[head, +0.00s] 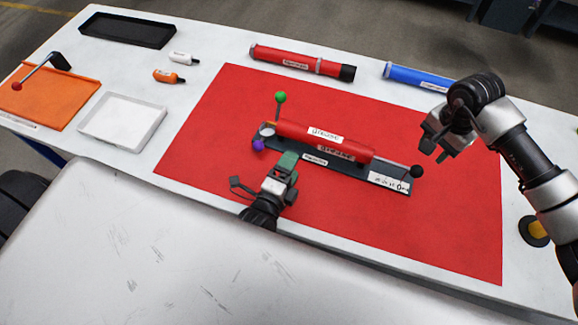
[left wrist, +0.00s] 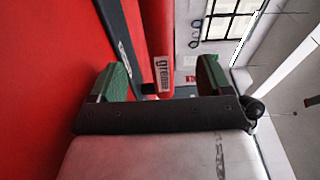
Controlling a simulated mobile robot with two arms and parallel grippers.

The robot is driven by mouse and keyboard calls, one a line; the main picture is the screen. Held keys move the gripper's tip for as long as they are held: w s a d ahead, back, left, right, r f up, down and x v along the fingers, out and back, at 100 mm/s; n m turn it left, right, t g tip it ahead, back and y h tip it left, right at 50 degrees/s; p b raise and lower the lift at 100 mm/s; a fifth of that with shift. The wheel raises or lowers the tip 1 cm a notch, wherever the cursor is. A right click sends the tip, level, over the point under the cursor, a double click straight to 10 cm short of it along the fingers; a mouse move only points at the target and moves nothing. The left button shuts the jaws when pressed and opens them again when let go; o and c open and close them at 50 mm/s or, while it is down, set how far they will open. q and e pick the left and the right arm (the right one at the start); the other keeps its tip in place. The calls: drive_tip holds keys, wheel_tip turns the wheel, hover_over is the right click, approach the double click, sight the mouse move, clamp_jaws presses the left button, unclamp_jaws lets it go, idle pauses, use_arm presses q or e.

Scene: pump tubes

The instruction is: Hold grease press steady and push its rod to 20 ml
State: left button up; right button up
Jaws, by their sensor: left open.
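The grease press (head: 320,135) lies on the red mat: a red labelled tube on a dark base, with a thin rod at its right end tipped by a black knob (head: 417,171). Green and purple balls sit at its left end. My left gripper (head: 287,163), with green fingertips, is open at the front side of the press. In the left wrist view the red tube (left wrist: 158,40) with its label shows beyond and between the spread fingers (left wrist: 160,80). My right gripper (head: 435,148) hangs above and right of the black knob, apart from it; its jaw gap is unclear.
The red mat (head: 230,190) has free room around the press. A second red tube (head: 300,61) and a blue tube (head: 415,76) lie behind it. A white tray (head: 124,120), black tray (head: 128,29), orange board (head: 50,98) and two small bottles (head: 168,76) stand left.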

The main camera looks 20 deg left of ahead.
sight(304, 142)
use_arm(q)
drive_tip(key=w, duration=0.7)
drive_tip(key=w+d, duration=0.1)
drive_tip(key=w, duration=0.3)
drive_tip(key=shift+f, duration=0.1)
